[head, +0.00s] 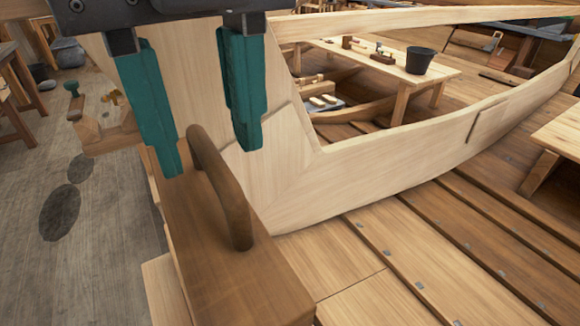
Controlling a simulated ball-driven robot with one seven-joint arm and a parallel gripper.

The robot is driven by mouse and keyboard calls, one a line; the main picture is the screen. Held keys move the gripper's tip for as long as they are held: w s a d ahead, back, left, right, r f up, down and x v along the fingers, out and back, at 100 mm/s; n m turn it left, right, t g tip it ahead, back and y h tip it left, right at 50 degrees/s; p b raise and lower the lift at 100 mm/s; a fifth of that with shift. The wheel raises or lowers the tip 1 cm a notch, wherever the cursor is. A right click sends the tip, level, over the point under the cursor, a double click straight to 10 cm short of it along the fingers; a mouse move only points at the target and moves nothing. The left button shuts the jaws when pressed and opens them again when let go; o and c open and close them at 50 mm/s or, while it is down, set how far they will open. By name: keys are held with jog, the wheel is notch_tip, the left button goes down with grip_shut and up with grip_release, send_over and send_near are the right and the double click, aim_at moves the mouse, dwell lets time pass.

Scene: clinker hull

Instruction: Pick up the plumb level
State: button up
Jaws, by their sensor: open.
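A dark brown wooden block with a smooth arched handle (238,215) on top stands close in front of me; it looks like the plumb level (215,275). Its lower end runs out of the picture. My gripper (211,160) hangs over its far end, with two teal fingers pointing down and spread apart. The top of the arched handle shows between the fingertips. The left fingertip overlaps the block's far left corner in the picture. I cannot tell whether either finger touches the handle. Nothing is held.
The pale planked hull (400,150) curves behind and to the right. Inside it stands a low bench (395,70) with a dark bucket (419,60) and tools. Brown planks (440,265) fill the lower right.

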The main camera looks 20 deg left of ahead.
jog(key=shift+s+f+p, duration=0.15)
jog(key=shift+f+p, duration=0.35)
jog(key=shift+f, duration=3.4)
jog(key=shift+c, duration=0.4)
grip_shut()
jog(key=shift+r, duration=0.1)
